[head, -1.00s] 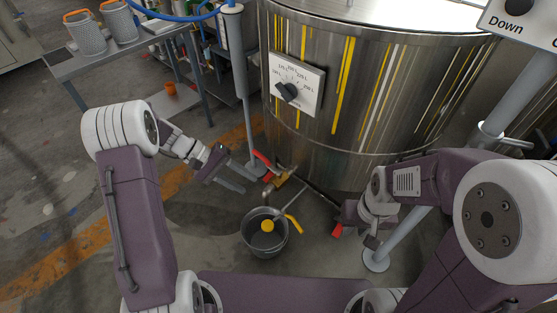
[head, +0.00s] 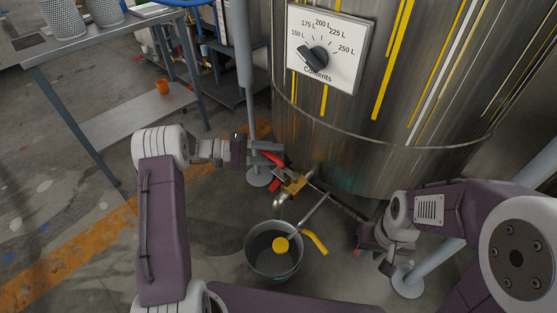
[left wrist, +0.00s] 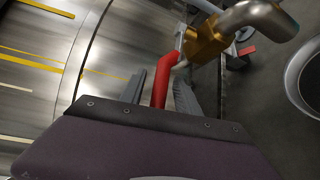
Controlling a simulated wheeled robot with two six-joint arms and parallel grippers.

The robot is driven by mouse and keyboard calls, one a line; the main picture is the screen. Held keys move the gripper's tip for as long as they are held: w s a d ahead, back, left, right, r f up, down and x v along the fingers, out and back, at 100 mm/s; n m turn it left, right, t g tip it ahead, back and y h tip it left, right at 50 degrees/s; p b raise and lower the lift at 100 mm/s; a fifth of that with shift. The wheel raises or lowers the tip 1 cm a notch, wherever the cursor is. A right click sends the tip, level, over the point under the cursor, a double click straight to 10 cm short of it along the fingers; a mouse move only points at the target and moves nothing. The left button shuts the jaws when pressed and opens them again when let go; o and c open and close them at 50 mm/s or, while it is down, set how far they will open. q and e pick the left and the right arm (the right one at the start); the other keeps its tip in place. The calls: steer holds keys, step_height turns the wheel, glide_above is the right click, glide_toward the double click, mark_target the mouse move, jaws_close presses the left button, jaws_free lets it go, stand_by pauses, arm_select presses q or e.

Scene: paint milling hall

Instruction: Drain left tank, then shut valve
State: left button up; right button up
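The steel tank (head: 400,120) stands at the centre right, with a contents dial (head: 328,45) whose dark pointer is turned to the left, near the 150 L end. A brass valve (head: 292,187) with a bent metal spout sits low on the tank; the left wrist view also shows the brass body (left wrist: 205,40). My left gripper (head: 268,155) is at the valve's red handle (left wrist: 161,82). Its two fingers (left wrist: 162,92) are apart, with the handle between them and gaps visible. My right gripper (head: 387,262) is low at the right; its fingers are unclear.
A grey bucket (head: 255,256) stands on the floor below the spout, with a yellow disc and yellow handle at it. A grey post (head: 238,50) stands left of the tank. A table (head: 90,42) and an orange cup (head: 162,87) are at the back left.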

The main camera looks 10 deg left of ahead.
arm_select(q)
steer(key=shift+x, duration=0.85)
steer(key=shift+c, duration=0.3)
jaws_close()
stand_by(0.5)
